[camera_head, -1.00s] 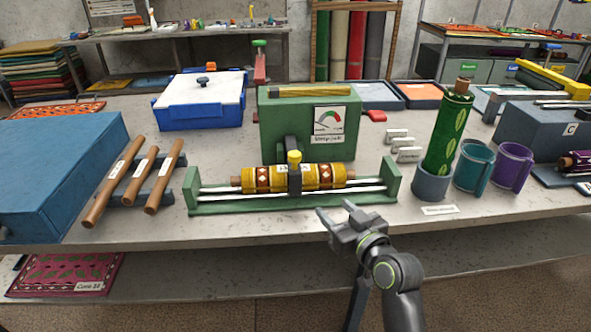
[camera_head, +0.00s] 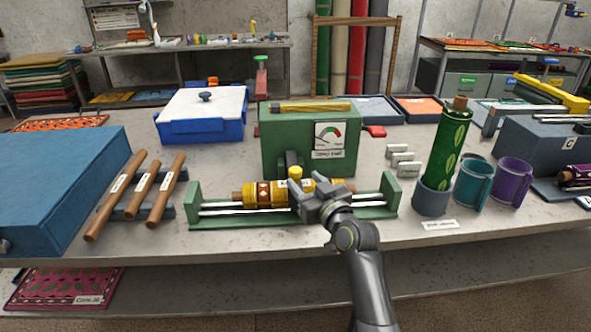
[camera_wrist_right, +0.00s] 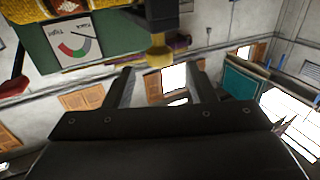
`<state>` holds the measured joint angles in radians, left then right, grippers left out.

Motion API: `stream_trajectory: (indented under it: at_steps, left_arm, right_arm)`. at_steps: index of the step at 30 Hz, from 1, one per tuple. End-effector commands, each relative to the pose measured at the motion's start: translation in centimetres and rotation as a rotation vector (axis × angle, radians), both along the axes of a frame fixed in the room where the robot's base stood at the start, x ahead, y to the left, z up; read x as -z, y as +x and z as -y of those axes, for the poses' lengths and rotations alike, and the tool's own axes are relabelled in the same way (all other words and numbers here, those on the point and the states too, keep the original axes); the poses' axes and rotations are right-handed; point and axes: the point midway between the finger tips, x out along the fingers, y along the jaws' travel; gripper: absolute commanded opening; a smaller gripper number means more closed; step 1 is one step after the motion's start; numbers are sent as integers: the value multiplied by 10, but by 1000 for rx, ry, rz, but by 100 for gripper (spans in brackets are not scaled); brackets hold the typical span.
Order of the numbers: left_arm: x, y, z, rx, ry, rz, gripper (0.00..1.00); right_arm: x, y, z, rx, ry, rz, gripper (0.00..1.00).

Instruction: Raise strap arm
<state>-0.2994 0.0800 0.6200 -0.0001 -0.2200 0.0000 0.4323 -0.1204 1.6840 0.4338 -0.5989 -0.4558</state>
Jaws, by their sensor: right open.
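The strap arm, a dark band with a yellow knob (camera_head: 295,172), lies over the patterned yellow roll (camera_head: 264,195) on the green cradle (camera_head: 193,200). My right gripper (camera_head: 308,187) is open in front of the roll, just right of the knob in the head view, and hides part of the strap and the roll's right half. In the right wrist view the knob (camera_wrist_right: 159,55) shows at the mouth of my right gripper (camera_wrist_right: 162,72), between the two fingertips, with the dark strap (camera_wrist_right: 160,12) above it. No grip shows. My left gripper is not in view.
A green gauge box (camera_head: 290,140) stands close behind the roll. A green patterned roll (camera_head: 445,140) stands upright in a holder to the right, beside teal (camera_head: 473,183) and purple (camera_head: 510,183) cups. Wooden rods (camera_head: 166,190) lie to the left. The front table strip is clear.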

Motion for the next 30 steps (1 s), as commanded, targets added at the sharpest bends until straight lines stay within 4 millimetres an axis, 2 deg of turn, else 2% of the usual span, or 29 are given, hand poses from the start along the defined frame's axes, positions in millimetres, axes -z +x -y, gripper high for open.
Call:
stream_trajectory:
  at_steps: [6,12,26,30]
  left_arm:
    - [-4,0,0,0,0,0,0]
    - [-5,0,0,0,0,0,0]
    - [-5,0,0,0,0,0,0]
    - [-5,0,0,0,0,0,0]
  right_arm:
    - [-1,29,-12,-1,-1,-1,51]
    - [0,47,-19,0,0,0,51]
    - [0,54,-22,1,0,0,51]
    - [0,54,-22,1,0,0,34]
